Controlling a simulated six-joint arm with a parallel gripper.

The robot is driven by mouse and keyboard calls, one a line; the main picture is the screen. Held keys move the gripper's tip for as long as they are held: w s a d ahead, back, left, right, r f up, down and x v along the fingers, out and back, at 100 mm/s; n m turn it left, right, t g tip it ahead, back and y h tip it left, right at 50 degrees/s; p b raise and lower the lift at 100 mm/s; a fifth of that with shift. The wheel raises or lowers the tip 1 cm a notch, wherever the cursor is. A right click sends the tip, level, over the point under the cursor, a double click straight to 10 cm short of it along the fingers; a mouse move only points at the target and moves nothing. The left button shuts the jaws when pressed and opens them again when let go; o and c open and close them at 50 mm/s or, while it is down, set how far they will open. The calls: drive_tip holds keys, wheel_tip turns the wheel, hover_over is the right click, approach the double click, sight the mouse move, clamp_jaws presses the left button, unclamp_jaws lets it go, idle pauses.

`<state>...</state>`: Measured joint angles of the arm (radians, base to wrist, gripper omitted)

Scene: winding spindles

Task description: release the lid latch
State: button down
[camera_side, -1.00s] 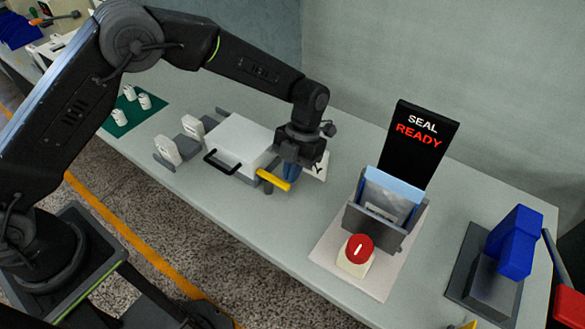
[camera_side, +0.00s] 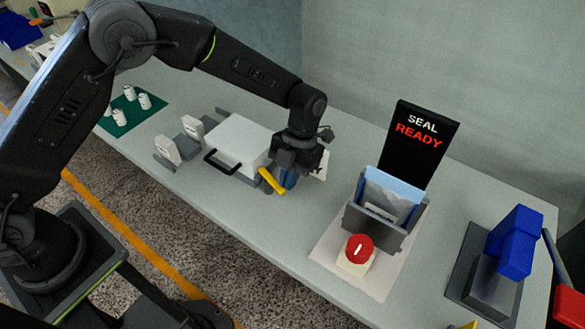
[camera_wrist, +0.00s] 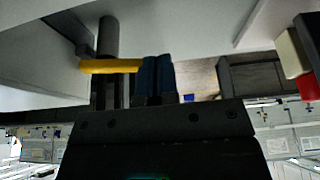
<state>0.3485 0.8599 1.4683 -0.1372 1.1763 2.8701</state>
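The lid latch is a yellow lever (camera_side: 271,181) at the near right corner of a white box lid (camera_side: 240,142) with a black handle (camera_side: 221,165). In the side view it slants down to the right. My gripper (camera_side: 288,179) has blue fingertips and is beside the lever's free end. In the wrist view the blue fingers (camera_wrist: 157,76) are together with nothing seen between them. The yellow lever (camera_wrist: 110,66) lies to their left, its end at or very near the left finger. Its other end is by a dark grey post (camera_wrist: 108,35).
A press with a red button (camera_side: 359,248) stands to the right, in front of a black sign reading SEAL READY (camera_side: 419,138). White spools (camera_side: 120,117) stand on a green mat at the left. A blue block (camera_side: 514,242) is at the far right.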

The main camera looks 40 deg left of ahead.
drive_tip(key=shift+s, duration=0.95)
drive_tip(key=shift+s+a, duration=0.35)
drive_tip(key=shift+s, duration=0.45)
drive_tip(key=shift+s+a, duration=0.25)
drive_tip(key=shift+s, duration=0.1)
drive_tip(key=shift+s+a+m, duration=0.1)
drive_tip(key=shift+s+m, duration=0.05)
drive_tip(key=shift+m, duration=0.35)
drive_tip(key=shift+w+a, duration=0.45)
drive_tip(key=shift+w, duration=0.3)
